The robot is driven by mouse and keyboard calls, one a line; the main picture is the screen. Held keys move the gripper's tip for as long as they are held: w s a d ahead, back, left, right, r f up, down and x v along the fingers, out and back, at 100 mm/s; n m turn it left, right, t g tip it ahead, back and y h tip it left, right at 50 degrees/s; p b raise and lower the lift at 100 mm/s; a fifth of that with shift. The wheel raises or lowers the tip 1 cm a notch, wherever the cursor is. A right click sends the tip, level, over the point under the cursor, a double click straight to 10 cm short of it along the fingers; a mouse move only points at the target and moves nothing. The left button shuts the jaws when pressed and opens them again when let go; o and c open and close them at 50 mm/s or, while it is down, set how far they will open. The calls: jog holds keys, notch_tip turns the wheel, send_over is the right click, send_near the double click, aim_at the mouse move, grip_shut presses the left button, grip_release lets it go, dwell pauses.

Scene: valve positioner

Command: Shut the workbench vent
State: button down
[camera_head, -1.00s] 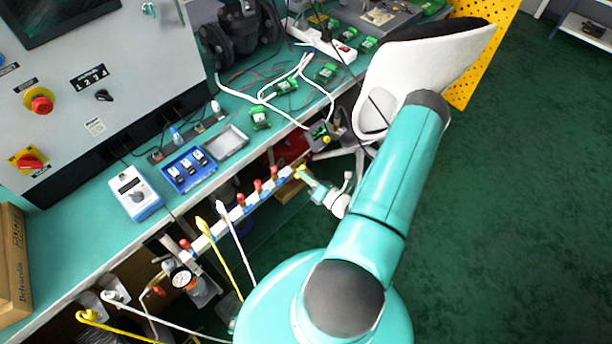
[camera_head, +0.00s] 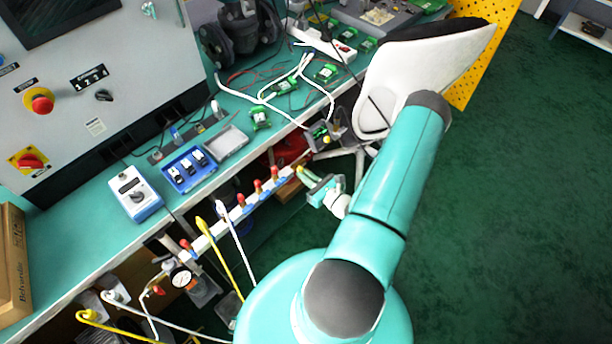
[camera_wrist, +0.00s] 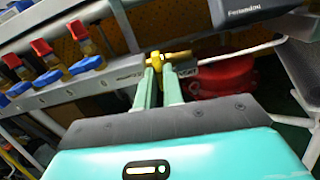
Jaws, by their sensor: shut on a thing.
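A white manifold bar (camera_head: 217,228) runs along the workbench's front edge, with several red-topped valves (camera_head: 258,186) on blue fittings. A yellow, brass-like handle (camera_head: 300,169) sits at its right end. I take it for the vent. In the wrist view the handle (camera_wrist: 168,57) lies crosswise at my fingertips, and the bar (camera_wrist: 110,82) runs off to the left. My gripper (camera_wrist: 160,70) is shut on this handle, its two green fingers close together. In the head view my gripper (camera_head: 305,178) reaches the bar's end from the lower right. The fingers hide part of the handle.
The green workbench (camera_head: 90,235) carries a grey control cabinet (camera_head: 100,90), a meter (camera_head: 135,193) and a blue tray (camera_head: 188,170). A white chair (camera_head: 410,75) stands close beside my arm. A red object (camera_wrist: 228,80) lies behind the handle. The floor at right is clear.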

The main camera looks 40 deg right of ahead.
jog(key=shift+s+n, duration=0.1)
jog(key=shift+n, duration=0.3)
jog(key=c, duration=1.5)
grip_release()
jog(key=s, duration=1.3)
jog(key=shift+s+d, duration=0.15)
jog(key=shift+s, duration=0.2)
